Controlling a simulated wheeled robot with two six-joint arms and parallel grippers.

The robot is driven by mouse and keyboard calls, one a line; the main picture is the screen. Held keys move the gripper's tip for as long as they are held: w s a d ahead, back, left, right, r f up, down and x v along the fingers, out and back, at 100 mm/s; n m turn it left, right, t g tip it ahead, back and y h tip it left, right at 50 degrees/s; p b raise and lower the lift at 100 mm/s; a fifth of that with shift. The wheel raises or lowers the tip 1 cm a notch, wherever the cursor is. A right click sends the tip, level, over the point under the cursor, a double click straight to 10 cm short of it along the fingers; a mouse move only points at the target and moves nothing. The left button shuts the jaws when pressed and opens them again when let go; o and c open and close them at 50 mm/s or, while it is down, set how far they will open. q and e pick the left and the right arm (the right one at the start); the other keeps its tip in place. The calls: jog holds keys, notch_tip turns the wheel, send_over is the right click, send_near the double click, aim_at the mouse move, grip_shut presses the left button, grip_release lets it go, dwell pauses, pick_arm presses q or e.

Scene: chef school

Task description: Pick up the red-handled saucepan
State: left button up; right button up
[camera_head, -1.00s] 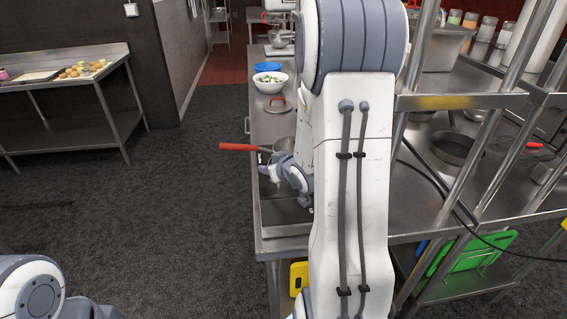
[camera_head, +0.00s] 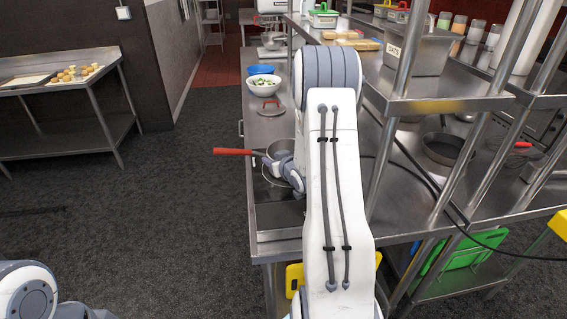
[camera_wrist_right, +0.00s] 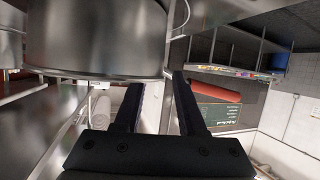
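The red-handled saucepan (camera_head: 283,147) is on the counter's left side in the head view, partly hidden by my right arm. Its red handle (camera_head: 232,152) points left past the counter edge. My right gripper (camera_head: 266,162) is at the pan, close to the root of the handle. In the right wrist view, a large metal pan body (camera_wrist_right: 95,35) fills the upper left. The right gripper's dark fingers (camera_wrist_right: 158,90) stand apart just below it, with a visible gap between them. A red bar (camera_wrist_right: 215,92), apparently the handle, shows beyond the right finger. My left gripper is out of view.
Metal shelf posts (camera_head: 390,130) and a shelf (camera_head: 450,103) are at the right. The floor left of the counter is clear.

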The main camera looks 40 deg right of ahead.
jog(key=shift+w+d+f, duration=0.15)
jog(key=shift+w+f, duration=0.1)
jog(key=shift+w, duration=0.2)
grip_shut()
jog(key=shift+s+f, duration=0.15)
jog(key=shift+f, duration=0.05)
dwell(0.9)
